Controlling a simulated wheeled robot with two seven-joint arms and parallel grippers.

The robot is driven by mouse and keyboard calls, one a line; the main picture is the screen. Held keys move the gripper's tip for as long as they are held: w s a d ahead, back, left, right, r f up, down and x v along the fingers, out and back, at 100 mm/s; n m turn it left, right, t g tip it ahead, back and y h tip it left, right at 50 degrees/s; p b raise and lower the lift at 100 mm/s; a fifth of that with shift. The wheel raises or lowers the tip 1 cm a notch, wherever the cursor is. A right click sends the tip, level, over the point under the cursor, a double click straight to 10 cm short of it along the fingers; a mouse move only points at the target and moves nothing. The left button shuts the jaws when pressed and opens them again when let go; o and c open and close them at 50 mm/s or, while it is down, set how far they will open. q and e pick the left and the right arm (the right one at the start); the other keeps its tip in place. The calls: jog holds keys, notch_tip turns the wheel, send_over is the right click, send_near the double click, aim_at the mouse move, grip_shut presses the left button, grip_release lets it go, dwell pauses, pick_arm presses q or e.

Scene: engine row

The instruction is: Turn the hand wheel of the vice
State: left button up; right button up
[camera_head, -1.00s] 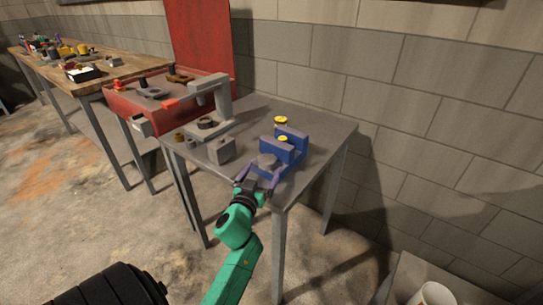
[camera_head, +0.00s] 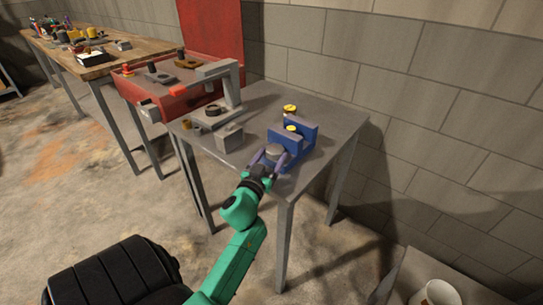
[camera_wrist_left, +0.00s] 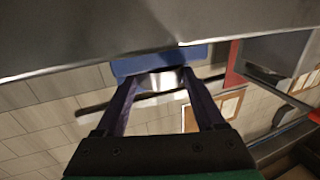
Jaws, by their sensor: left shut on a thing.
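The picture there is tilted over. My right gripper is in neither view.
On the grey table (camera_head: 340,121), a grey block (camera_head: 229,137) and a C-shaped grey frame (camera_head: 232,90) stand left of the vice. The block wall is close behind. A white cup (camera_head: 436,294) stands at lower right.

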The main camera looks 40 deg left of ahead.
pick_arm(q)
jog(key=h+p, duration=0.1)
jog(key=m+h+p, duration=0.2)
jog(key=shift+a+r+t+h, duration=0.3)
jog(key=shift+t, duration=0.1)
jog(key=m+h, duration=0.1)
jog(key=m+h+p, duration=0.1)
jog(key=shift+a+f+h, duration=0.1)
jog(key=shift+a+h, duration=0.15)
jog(key=shift+h, duration=0.15)
jog(key=shift+a+f+m+h, duration=0.15)
jog(key=shift+m+h, duration=0.45)
jog(key=shift+a+f+m+h, duration=0.1)
jog(key=shift+m+h, duration=0.3)
jog(key=shift+h, duration=0.3)
jog(key=h, duration=0.1)
jog(key=m+h+b, duration=0.1)
jog(key=shift+a+f+m+g+h, duration=0.2)
jog(key=shift+m+g+h, duration=0.1)
jog(key=shift+g, duration=0.1)
jog(key=m+h+b, duration=0.1)
jog(key=m+g+h+b, duration=0.1)
jog(key=b, duration=0.1)
jog(key=shift+w+a+h, duration=0.15)
jog(key=shift+a+h, duration=0.05)
jog(key=shift+h, duration=0.1)
jog(key=shift+a+r+m+g+h+b, duration=0.1)
jog(key=shift+r+m+g+h+b, duration=0.1)
jog(key=shift+m+g+h+b, duration=0.45)
